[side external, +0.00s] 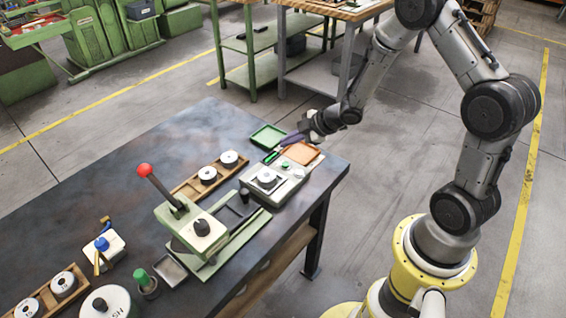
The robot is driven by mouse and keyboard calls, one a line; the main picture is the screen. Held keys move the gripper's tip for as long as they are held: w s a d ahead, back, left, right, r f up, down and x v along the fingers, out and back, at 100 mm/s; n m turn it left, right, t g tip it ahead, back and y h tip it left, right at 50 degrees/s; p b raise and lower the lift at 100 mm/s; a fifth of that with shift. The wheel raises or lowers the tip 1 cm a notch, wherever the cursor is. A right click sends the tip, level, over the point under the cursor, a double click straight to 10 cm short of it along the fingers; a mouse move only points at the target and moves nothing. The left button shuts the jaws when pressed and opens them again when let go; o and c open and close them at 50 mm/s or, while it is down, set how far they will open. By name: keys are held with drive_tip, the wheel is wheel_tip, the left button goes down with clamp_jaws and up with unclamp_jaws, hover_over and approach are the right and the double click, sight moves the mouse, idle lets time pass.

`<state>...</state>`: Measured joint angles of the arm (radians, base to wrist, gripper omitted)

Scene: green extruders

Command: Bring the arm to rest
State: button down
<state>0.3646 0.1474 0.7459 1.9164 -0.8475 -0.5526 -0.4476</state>
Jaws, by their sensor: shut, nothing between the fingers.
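My gripper (284,146) is at the far right part of the dark work table (105,172), pointing left. Its fingers look shut and empty. It is above or beside the orange tray (302,153) and near the green tray (268,136); the exact height above them cannot be told. My arm reaches in from the right, bent high over the floor.
A grey device (289,187) bearing a white round part (267,176) stands close to the gripper. A lever press with a red knob (145,170) and a wooden rack (190,188) with white spools stand further left. Open floor lies right of the table.

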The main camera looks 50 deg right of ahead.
drive_tip(key=a+r+t+h, duration=0.1)
drive_tip(key=a+r+t, duration=0.1)
drive_tip(key=r, duration=1)
drive_tip(key=a+r+t+h, duration=0.1)
drive_tip(key=a+r+t, duration=0.1)
drive_tip(key=r, duration=0.9)
drive_tip(key=s+a+r+m+g+h, duration=0.1)
drive_tip(key=s+r+m, duration=0.25)
drive_tip(key=s, duration=0.55)
drive_tip(key=s+r+m+g, duration=0.15)
drive_tip(key=s+m, duration=0.25)
drive_tip(key=s, duration=0.4)
drive_tip(key=s+a+f+m+g, duration=0.1)
drive_tip(key=s+f+m+g, duration=0.1)
drive_tip(key=s, duration=0.3)
drive_tip(key=s+a+f+m+g+y, duration=0.1)
drive_tip(key=s+f+m+g, duration=0.1)
drive_tip(key=s, duration=0.4)
wheel_tip(320, 180, down, 3)
drive_tip(key=shift+s+a+r+g, duration=0.15)
drive_tip(key=shift+s+a+g, duration=0.05)
drive_tip(key=shift+a+g, duration=0.2)
